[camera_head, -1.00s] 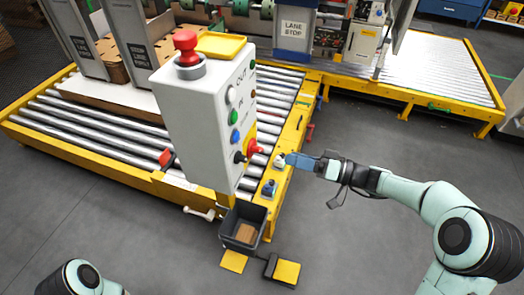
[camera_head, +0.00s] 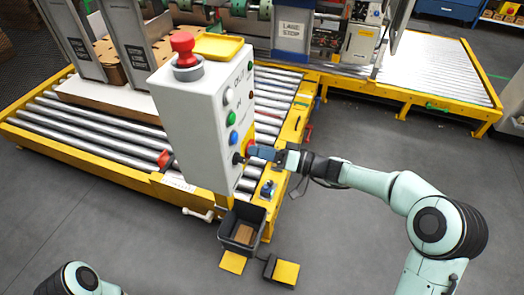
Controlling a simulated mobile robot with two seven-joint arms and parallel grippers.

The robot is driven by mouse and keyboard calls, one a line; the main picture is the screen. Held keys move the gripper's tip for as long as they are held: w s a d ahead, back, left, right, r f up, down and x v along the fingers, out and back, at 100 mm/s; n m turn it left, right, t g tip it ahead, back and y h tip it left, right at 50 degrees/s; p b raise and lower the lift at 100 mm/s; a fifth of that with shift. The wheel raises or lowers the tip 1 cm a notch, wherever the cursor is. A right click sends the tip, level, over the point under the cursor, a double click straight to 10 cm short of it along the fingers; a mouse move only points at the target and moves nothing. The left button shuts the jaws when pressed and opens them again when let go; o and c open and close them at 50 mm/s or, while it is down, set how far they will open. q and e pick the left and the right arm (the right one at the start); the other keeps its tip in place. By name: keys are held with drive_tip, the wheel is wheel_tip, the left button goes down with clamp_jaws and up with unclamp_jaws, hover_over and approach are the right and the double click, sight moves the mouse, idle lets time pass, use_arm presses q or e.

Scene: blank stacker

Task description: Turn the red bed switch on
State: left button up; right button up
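The red bed switch (camera_head: 251,147) is a red rotary handle on a yellow plate, low on the right face of the grey-white control box. My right gripper (camera_head: 262,152) is at the switch, its fingers pointing left and covering most of it. Only a bit of red shows past the fingertips. I cannot tell whether the fingers are closed on the handle or only touch it. A black knob (camera_head: 238,158) sits just left of the switch. Of my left arm, only a part shows at the bottom left; its gripper is out of view.
The control box (camera_head: 190,125) carries a red mushroom button (camera_head: 183,44) on top and green (camera_head: 232,117) and blue (camera_head: 233,137) buttons on its face. The yellow-framed roller conveyor (camera_head: 90,125) lies behind. A dark bin (camera_head: 242,228) stands below. Floor at the right is clear.

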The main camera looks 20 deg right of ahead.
drive_tip(key=c, duration=0.4)
use_arm(q)
drive_tip(key=shift+g, duration=0.4)
drive_tip(key=shift+s+r+p, duration=0.3)
drive_tip(key=shift+r+p, duration=0.35)
drive_tip(key=shift+p, duration=0.15)
drive_tip(key=shift+s+r+p, duration=0.25)
drive_tip(key=shift+r+p, duration=0.35)
drive_tip(key=shift+p, duration=0.2)
drive_tip(key=shift+s+r+p, duration=0.3)
drive_tip(key=shift+r+p, duration=0.35)
drive_tip(key=shift+p, duration=0.15)
use_arm(e)
drive_tip(key=shift+m, duration=9)
drive_tip(key=o, duration=1.1)
